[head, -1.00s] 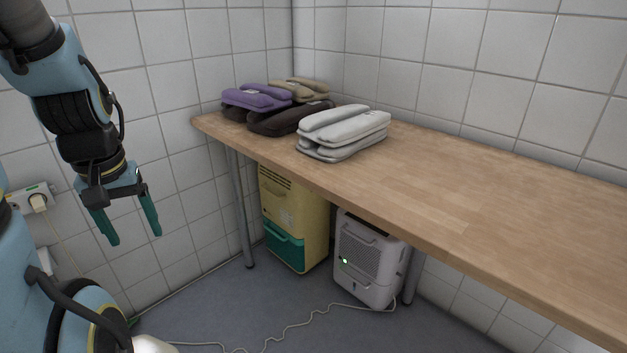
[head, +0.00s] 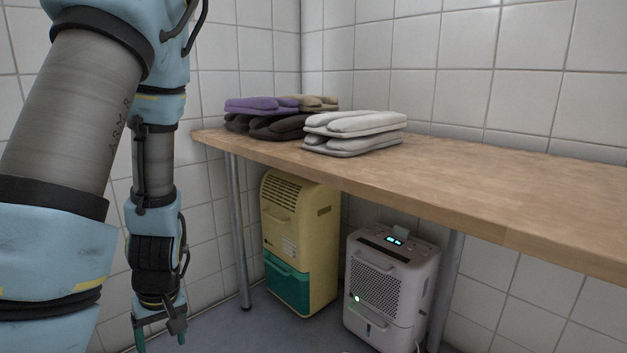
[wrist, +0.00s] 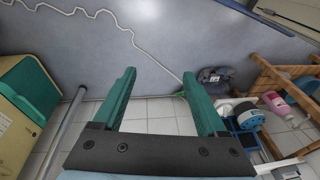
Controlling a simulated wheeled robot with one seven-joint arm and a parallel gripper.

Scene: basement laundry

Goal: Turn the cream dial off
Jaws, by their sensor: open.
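I cannot make out a cream dial for certain in either view. A pale grey-white dehumidifier (head: 385,300) stands on the floor under the bench at the middle right of the head view. A small green light (head: 357,298) glows on its front, and a lit display (head: 396,241) shows on its top. My gripper (head: 160,342) hangs low at the left of the head view, well apart from the dehumidifier and partly cut off by the lower edge. In the wrist view my gripper (wrist: 158,75) has its teal fingers spread with nothing between them.
A yellow dehumidifier (head: 298,225) with a green tank stands left of the pale one. The wooden bench (head: 480,195) overhangs both, on metal legs (head: 238,230). Folded cloths lie on it. The wrist view shows a floor cable (wrist: 90,14) and a wooden rack (wrist: 275,75).

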